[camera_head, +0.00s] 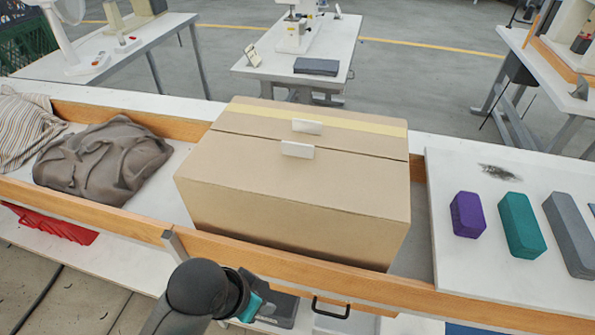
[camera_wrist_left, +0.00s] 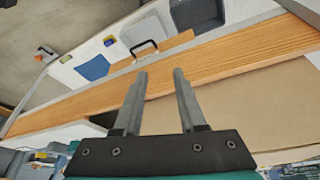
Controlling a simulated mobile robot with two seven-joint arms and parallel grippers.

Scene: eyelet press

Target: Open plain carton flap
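The plain brown carton (camera_head: 290,195) sits on the bench in the middle of the head view. Its top flaps lie flat, meeting at a dark seam. A white tab stands on the near flap (camera_head: 297,149) and another on the far flap (camera_head: 307,127), which has a yellowish strip. The carton also shows at the right of the left wrist view (camera_wrist_left: 240,110). My left gripper (camera_wrist_left: 160,74) is open and empty, its two fingers apart near the wooden rail beside the carton. My right gripper is not visible.
A wooden rail (camera_head: 290,270) runs along the near bench edge. A crumpled grey-brown cloth (camera_head: 102,160) lies left of the carton. Purple (camera_head: 467,214), teal (camera_head: 520,225) and grey (camera_head: 570,235) blocks lie on a white board at right. A black handle (camera_head: 330,306) sits below the rail.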

